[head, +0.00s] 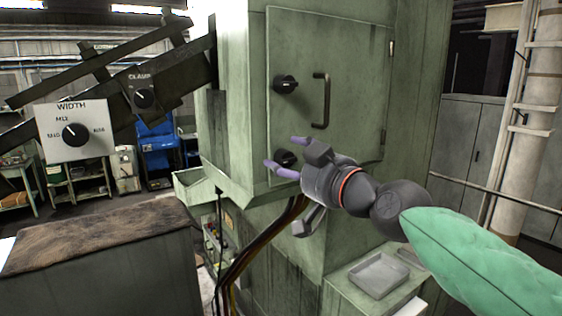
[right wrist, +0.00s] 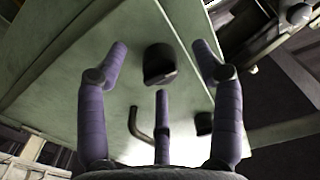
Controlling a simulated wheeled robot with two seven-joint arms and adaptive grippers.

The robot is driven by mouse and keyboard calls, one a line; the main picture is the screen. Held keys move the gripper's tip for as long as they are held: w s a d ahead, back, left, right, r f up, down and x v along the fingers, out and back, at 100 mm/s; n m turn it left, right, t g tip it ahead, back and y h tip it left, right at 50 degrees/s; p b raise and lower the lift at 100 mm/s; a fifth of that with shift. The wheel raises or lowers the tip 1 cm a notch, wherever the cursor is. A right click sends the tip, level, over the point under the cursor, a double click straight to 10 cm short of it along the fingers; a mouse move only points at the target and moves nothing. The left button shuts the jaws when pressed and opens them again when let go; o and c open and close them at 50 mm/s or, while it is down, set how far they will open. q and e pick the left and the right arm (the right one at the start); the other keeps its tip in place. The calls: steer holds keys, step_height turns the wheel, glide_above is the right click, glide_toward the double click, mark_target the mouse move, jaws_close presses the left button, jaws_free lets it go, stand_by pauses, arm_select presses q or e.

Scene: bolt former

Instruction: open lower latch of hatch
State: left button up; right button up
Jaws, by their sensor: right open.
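The hatch (head: 345,75) is a green metal door, closed, on the green machine. Its lower latch (head: 284,158) is a black knob near the door's lower left; it also shows in the right wrist view (right wrist: 159,64). The upper latch (head: 286,84) is a similar black knob above it. A dark handle (head: 321,100) stands upright to its right. My right gripper (head: 284,156) is open, its purple fingers spread in front of the lower latch. In the right wrist view the latch lies between and beyond the fingers, with no clear contact. My left gripper is not in view.
A WIDTH dial panel (head: 74,131) and a clamp dial (head: 144,97) are on the left. A grey cabinet with a brown top (head: 95,235) stands at the lower left. Dark cables (head: 262,245) hang below the hatch. A shallow grey tray (head: 379,275) sits at the lower right.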

jaws_close()
steer(key=m+p, duration=0.1)
steer(key=m, duration=0.3)
steer(key=shift+p, duration=0.4)
steer(key=m+p, duration=0.1)
steer(key=m, duration=0.4)
steer(key=shift+m+p, duration=0.3)
steer(key=shift+m, duration=0.7)
jaws_free()
